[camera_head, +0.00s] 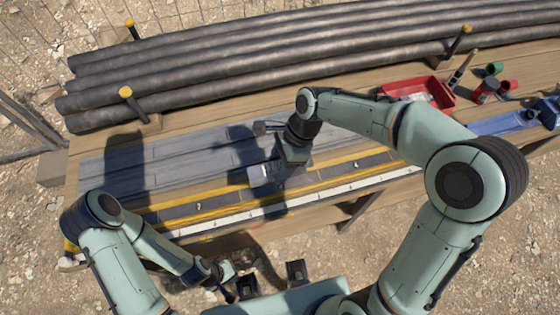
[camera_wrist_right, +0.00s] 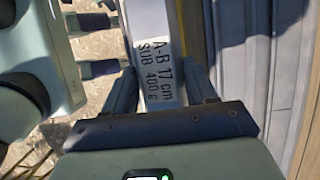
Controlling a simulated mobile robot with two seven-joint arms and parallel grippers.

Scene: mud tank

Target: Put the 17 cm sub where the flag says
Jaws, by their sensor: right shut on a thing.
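The 17 cm sub (camera_wrist_right: 152,40) is a pale silver bar with a printed label reading "A-B 17 cm SUB 400 g". My right gripper (camera_wrist_right: 162,92) is shut on it, with one dark finger on each side. In the head view my right gripper (camera_head: 270,172) is over the middle of the bench, at the grey planks beside the yellow-edged strip (camera_head: 225,200). Whether the sub touches the bench is unclear. My left gripper (camera_head: 232,280) is low, off the bench's front edge; its fingers are too small to read. I cannot make out a flag.
Several dark pipes (camera_head: 250,70) lie along the back of the bench between yellow-capped posts. A red tray (camera_head: 415,88), a brush (camera_head: 461,72), a red can (camera_head: 485,90) and a blue tray (camera_head: 497,124) stand at the right. A white ruled strip (camera_head: 250,214) runs along the front. The grey planks at left are clear.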

